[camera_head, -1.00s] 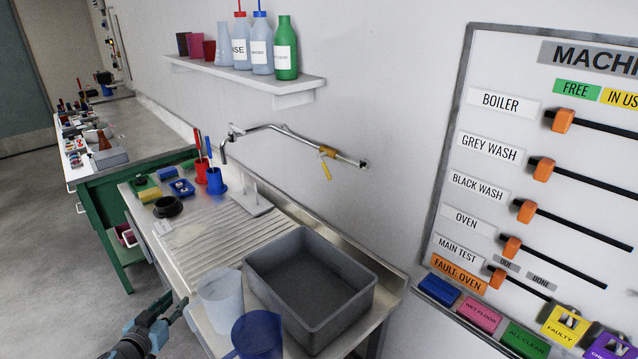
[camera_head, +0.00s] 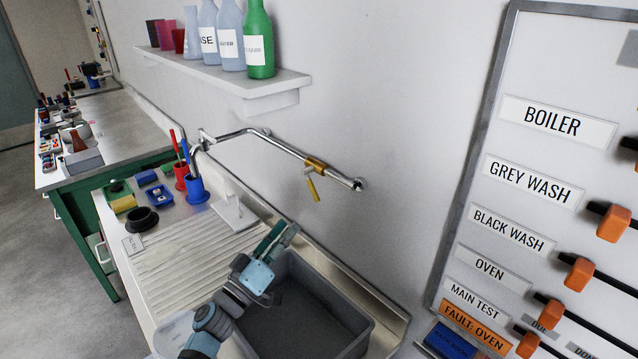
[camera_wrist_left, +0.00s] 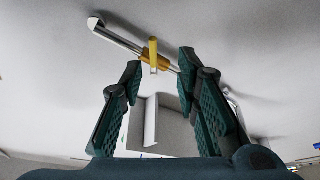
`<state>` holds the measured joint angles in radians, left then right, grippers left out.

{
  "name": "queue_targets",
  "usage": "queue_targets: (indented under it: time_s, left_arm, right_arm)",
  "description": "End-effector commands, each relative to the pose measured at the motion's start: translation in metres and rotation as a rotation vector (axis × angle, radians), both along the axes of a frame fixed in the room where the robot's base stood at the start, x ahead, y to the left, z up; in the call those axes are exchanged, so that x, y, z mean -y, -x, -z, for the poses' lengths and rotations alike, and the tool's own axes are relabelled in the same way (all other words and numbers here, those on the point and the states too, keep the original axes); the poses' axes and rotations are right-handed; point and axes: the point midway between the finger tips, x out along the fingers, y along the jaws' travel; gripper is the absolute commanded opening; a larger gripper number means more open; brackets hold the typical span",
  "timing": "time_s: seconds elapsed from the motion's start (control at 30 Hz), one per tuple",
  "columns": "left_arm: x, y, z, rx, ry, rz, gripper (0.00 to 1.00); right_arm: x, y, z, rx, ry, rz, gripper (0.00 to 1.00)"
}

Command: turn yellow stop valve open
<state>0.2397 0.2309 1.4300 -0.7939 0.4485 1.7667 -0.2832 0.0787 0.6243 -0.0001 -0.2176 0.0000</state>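The yellow stop valve (camera_head: 314,168) sits on a chrome pipe (camera_head: 285,148) fixed to the wall, above the right end of the sink unit. Its lever hangs down, slanted slightly to the right. My left gripper (camera_head: 274,243) is over the grey basin, below and left of the valve, apart from it. In the left wrist view, the gripper (camera_wrist_left: 158,75) is open and empty. The valve (camera_wrist_left: 154,58) shows there between and beyond the fingertips. My right gripper is not in view.
A grey basin (camera_head: 352,312) stands on the sink unit below the valve. A wall shelf (camera_head: 262,88) holds bottles and cups above the pipe. A board with orange sliders (camera_head: 579,273) is on the wall at right. The wall around the valve is clear.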

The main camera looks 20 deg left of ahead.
Motion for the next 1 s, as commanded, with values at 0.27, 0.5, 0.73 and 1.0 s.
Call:
queue_targets:
  time_s: [0.27,0.5,0.73,1.0]
  left_arm:
    - [0.007,-0.051,-0.014,0.002,-0.002,-0.022,0.29]
    - [0.026,-0.107,-0.025,-0.004,-0.003,-0.022,0.29]
    - [0.034,-0.126,-0.035,-0.006,-0.004,-0.020,0.29]
    - [0.034,-0.126,-0.037,-0.007,-0.005,-0.020,0.21]
  right_arm:
    - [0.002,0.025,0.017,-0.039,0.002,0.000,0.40]
    - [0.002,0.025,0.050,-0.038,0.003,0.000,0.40]
    - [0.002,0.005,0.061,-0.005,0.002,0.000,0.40]
    - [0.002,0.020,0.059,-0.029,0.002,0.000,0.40]
